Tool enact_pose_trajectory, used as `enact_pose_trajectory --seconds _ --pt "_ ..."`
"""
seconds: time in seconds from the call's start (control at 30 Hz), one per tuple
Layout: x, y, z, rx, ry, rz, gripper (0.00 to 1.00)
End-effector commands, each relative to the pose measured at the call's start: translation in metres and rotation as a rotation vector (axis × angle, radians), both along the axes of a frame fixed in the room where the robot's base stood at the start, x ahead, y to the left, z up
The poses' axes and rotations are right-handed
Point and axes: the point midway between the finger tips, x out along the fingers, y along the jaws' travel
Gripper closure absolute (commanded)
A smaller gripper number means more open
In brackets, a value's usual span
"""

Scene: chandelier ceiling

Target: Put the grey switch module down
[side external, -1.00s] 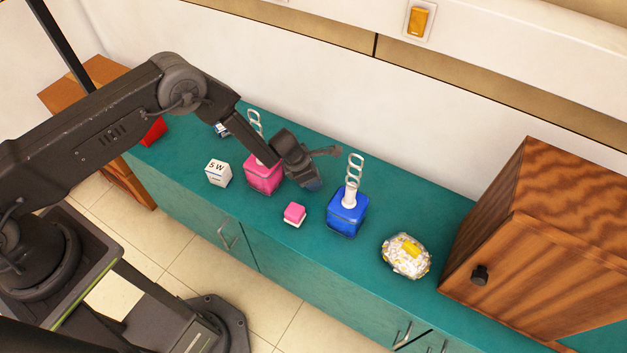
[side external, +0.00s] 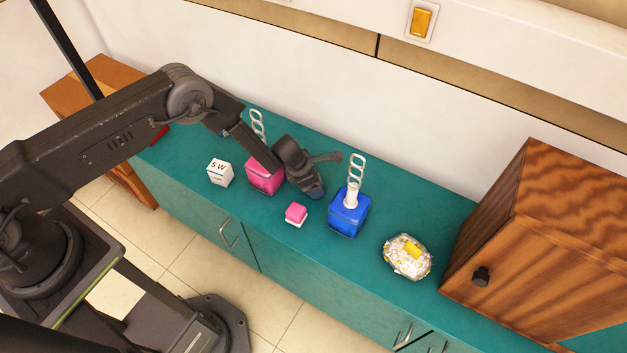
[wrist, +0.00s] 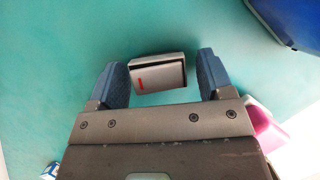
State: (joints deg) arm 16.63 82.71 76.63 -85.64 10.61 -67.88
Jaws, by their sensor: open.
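The grey switch module (wrist: 158,72), a small grey block with a red mark on its face, shows in the wrist view between my fingers. My gripper (wrist: 163,82) is open around it, with teal surface visible on both sides of the module. The module appears to be at the teal counter (side external: 262,218); I cannot tell whether it rests flat. In the side view my gripper (side external: 316,190) is low over the counter, between the pink and blue blocks, and the module is hidden there.
A pink block (side external: 264,178) and a blue block (side external: 349,216), each with a white chain-like piece, stand on either side. A small pink-and-white block (side external: 296,213) sits in front. A white "SW" cube (side external: 220,173), a patterned lump (side external: 407,258) and a wooden cabinet (side external: 535,245) are also near.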

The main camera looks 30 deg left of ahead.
Motion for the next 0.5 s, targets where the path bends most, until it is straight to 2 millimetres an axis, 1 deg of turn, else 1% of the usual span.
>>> enact_pose_trajectory --seconds 0.13,0.23,0.37,0.5 --pt "0.000 0.000 0.005 0.000 -0.001 0.000 0.26" --pt "-0.002 0.002 0.014 -0.002 -0.001 0.001 0.26" --pt "-0.008 0.008 0.034 -0.001 -0.002 0.001 0.26" --pt "-0.016 0.016 0.061 -0.002 -0.002 0.002 0.26"
